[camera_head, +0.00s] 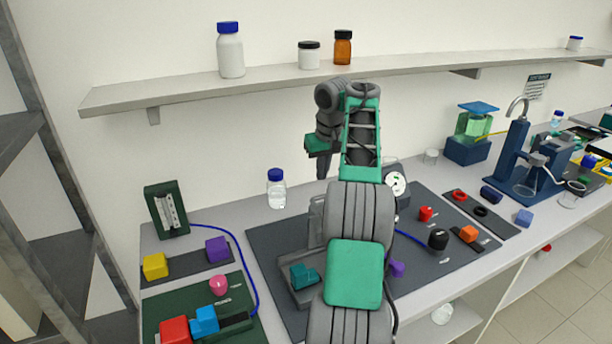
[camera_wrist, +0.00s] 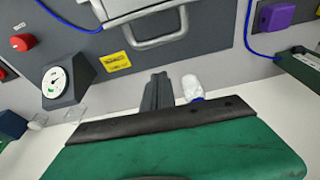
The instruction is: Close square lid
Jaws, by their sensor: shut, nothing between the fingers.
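My gripper (camera_head: 322,168) hangs fingers down behind my arm, above the back of the counter. Its dark fingers (camera_wrist: 158,92) are together and empty. A pale grey square panel with a U-shaped handle (camera_wrist: 155,28) shows at the top edge of the wrist view, apart from the fingers; it seems to be the square lid. In the head view a strip of a grey upright part (camera_head: 316,218) shows left of my arm, perhaps the same panel. My arm hides most of it, and I cannot tell its angle.
The pressure gauge (camera_head: 396,184) is right of my arm, with a red knob (camera_head: 425,214) beyond. A wall shelf (camera_head: 270,85) runs above. A blue cable (camera_head: 250,270) lies left of the dark mat (camera_head: 270,250).

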